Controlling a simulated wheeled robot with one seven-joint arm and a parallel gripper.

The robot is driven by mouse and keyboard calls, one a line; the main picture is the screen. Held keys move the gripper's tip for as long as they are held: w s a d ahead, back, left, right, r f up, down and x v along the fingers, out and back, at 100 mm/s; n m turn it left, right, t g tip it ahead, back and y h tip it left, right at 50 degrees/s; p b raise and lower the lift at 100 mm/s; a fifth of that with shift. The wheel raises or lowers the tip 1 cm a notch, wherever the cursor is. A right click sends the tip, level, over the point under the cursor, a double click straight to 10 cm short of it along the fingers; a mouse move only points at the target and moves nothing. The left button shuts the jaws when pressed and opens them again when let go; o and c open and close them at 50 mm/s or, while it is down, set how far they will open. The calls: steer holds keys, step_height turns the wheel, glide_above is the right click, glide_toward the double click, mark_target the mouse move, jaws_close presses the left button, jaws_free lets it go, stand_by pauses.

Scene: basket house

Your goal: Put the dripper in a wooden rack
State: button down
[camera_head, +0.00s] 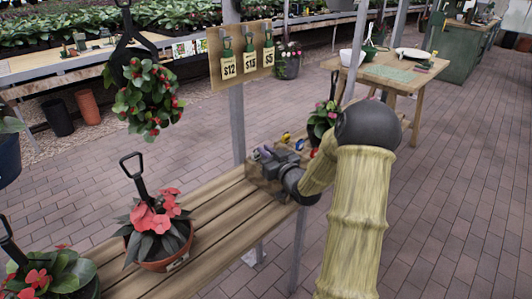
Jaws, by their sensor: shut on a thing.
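My gripper (262,156) is at the far end of the wooden bench, reached in from the right. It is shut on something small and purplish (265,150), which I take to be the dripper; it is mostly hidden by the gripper. A brown wooden block-like rack (262,181) sits on the bench directly under and around the gripper in this view. Several small coloured pieces, blue, yellow and red, show just behind the gripper. I cannot tell whether the held piece touches the rack.
On the slatted bench (190,222) stand a red-flowered pot (163,250) and another plant pot (60,282) at the near left. A hanging plant (147,98) and a price board (240,54) are above. A potted plant (322,118) is behind the gripper. The brick floor at right is clear.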

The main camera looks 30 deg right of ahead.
steer(key=shift+s+d+f+b, duration=0.15)
steer(key=shift+d+f+b, duration=0.15)
steer(key=shift+f, duration=0.35)
steer(key=shift+s+d+f+b, duration=0.1)
steer(key=shift+d+f+b, duration=0.2)
steer(key=shift+f, duration=0.35)
steer(key=c, duration=1.4)
jaws_free()
steer(key=shift+f, duration=0.1)
steer(key=shift+s, duration=0.2)
steer(key=shift+s+d+r+b, duration=0.2)
steer(key=shift+s+b, duration=0.55)
steer(key=shift+s, duration=2)
steer(key=shift+s+a+r+b, duration=0.1)
steer(key=shift+s+r+b, duration=0.5)
steer(key=shift+s, duration=2.15)
steer(key=shift+s+d+b, duration=0.15)
steer(key=shift+s+b, duration=0.8)
steer(key=shift+s, duration=1.8)
